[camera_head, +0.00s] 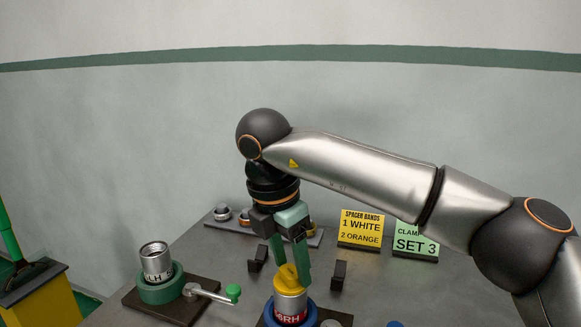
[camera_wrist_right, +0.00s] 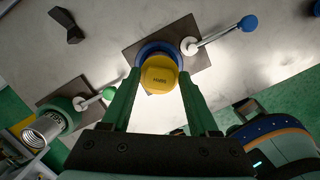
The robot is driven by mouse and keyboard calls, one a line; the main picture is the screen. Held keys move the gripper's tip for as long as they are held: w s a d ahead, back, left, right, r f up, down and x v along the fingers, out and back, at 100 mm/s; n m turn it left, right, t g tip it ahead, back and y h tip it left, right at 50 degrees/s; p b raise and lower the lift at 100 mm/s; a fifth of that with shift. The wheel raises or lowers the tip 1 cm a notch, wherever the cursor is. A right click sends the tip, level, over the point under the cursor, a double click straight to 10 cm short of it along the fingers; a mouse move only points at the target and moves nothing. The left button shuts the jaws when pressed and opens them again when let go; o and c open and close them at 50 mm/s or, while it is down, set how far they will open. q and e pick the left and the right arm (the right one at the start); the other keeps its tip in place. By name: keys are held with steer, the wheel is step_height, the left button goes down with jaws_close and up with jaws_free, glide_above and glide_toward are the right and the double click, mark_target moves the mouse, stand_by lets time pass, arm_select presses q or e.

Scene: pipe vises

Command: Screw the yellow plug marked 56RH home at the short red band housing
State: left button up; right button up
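The yellow plug (camera_head: 288,277) sits upright at the top of a silver housing (camera_head: 290,303) with a red band, its lettering partly readable as "6RH". The housing stands in a blue round vise (camera_head: 268,313). The plug's lower end is hidden. My left gripper is out of view.
A green vise (camera_head: 160,290) with a silver housing (camera_head: 156,262) marked "LH" stands at left, its green-knobbed handle (camera_head: 233,293) pointing right. Black blocks (camera_head: 258,258) flank my gripper. Behind are a rack with small parts (camera_head: 222,213) and yellow (camera_head: 361,229) and green (camera_head: 415,240) signs.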

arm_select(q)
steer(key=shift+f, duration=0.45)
arm_select(e)
steer(key=shift+o, duration=0.7)
steer(key=shift+f, duration=0.1)
steer(key=shift+p+v, duration=0.95)
steer(key=shift+v, duration=0.25)
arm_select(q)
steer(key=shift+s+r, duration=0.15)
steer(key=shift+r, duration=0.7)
arm_select(e)
steer(key=shift+w+d, duration=0.15)
steer(key=shift+d, duration=0.05)
steer(key=n+y, duration=0.1)
steer(key=n, duration=0.4)
steer(key=n+p, duration=0.1)
steer(key=n, duration=0.3)
steer(key=shift+t+y, duration=0.3)
arm_select(q)
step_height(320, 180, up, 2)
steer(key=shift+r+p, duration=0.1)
steer(key=shift+p, duration=0.4)
arm_select(e)
steer(key=n+y, duration=0.1)
steer(key=n, duration=0.4)
